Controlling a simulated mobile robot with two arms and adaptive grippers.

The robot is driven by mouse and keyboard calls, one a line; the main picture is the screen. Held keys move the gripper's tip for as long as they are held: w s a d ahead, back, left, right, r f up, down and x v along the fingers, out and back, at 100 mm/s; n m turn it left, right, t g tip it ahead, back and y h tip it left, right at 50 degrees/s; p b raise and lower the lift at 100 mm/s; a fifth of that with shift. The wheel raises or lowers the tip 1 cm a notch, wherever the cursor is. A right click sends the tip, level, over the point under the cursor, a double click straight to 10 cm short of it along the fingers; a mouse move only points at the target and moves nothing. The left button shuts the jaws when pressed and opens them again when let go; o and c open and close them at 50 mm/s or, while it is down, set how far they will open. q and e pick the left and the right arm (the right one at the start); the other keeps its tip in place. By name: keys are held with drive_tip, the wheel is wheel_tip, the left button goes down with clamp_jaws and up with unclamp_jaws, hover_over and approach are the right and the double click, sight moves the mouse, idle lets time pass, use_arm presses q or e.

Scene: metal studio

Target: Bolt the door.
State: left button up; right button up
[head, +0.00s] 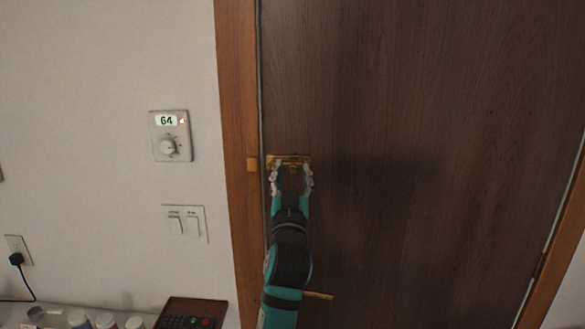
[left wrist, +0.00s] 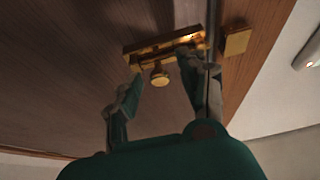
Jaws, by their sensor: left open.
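The dark brown door (head: 420,150) stands closed in its wooden frame. A brass bolt (head: 295,158) is mounted on it near the left edge. The brass keeper (head: 252,164) sits on the frame just left of it, and also shows in the left wrist view (left wrist: 238,41). My left gripper (head: 290,178) is open in front of the bolt. In the left wrist view its fingers stand on either side of the bolt's round knob (left wrist: 160,78), with no clear contact. One finger partly hides the gap between bolt and keeper, so I cannot tell the rod's position. My right gripper is out of view.
A brass door handle (head: 318,295) sticks out below, beside my left arm. A thermostat (head: 170,136) and a switch plate (head: 185,222) are on the wall at left. A surface with a dark tray (head: 190,305) and several small jars is at lower left.

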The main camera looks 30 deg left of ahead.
use_arm(q)
drive_tip(key=shift+s+d+r, duration=0.2)
drive_tip(key=shift+s, duration=0.05)
drive_tip(key=shift+c, duration=0.3)
drive_tip(key=shift+w, duration=0.1)
drive_tip(key=c, duration=0.4)
drive_tip(key=shift+a, duration=0.1)
clamp_jaws()
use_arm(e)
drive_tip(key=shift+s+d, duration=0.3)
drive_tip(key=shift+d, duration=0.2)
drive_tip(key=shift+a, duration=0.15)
use_arm(q)
drive_tip(key=s+a, duration=0.1)
drive_tip(key=a+p, duration=0.1)
drive_tip(key=shift+s+a, duration=0.35)
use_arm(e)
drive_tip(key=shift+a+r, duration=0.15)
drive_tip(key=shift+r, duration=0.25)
